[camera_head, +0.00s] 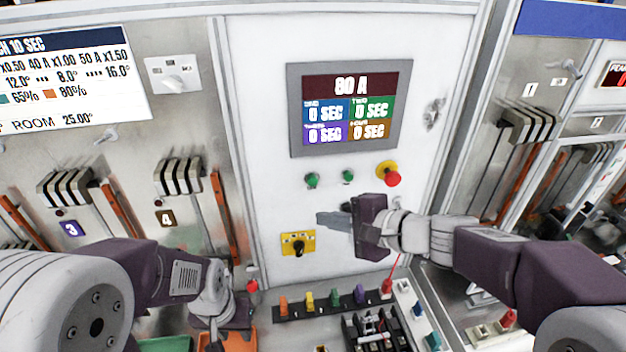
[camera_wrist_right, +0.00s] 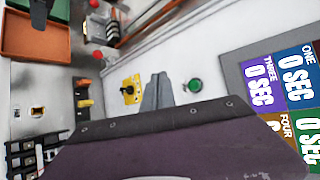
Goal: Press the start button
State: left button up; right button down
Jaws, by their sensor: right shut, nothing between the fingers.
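Two round green buttons sit below the screen on the white panel in the head view, a left one (camera_head: 312,180) and a right one (camera_head: 348,176). I cannot read which is the start button. A red mushroom button on a yellow base (camera_head: 391,176) is to their right. My right gripper (camera_head: 321,218) is shut and empty, pointing left below the green buttons. In the right wrist view its fingers (camera_wrist_right: 157,90) lie between a green button (camera_wrist_right: 195,86) and the yellow switch. My left gripper (camera_head: 213,344) is low at the bottom; its fingertips are unclear.
The screen (camera_head: 296,105) reads 80 A and 0 SEC. A yellow switch plate (camera_head: 309,238) sits lower on the panel. Below are a row of coloured clips (camera_head: 334,299) and a black terminal block (camera_head: 380,328). An orange bin (camera_head: 243,342) is near my left gripper.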

aim_at(313, 181)
jog(key=w+a+p, duration=0.1)
jog(key=w, duration=0.7)
jog(key=shift+w+a+p, duration=0.35)
jog(key=shift+w+p, duration=0.05)
jog(key=shift+w, duration=0.1)
dwell(0.4)
jog(key=shift+w, duration=0.1)
dwell(1.1)
jog(key=shift+w+a, duration=0.1)
jog(key=shift+w, duration=0.15)
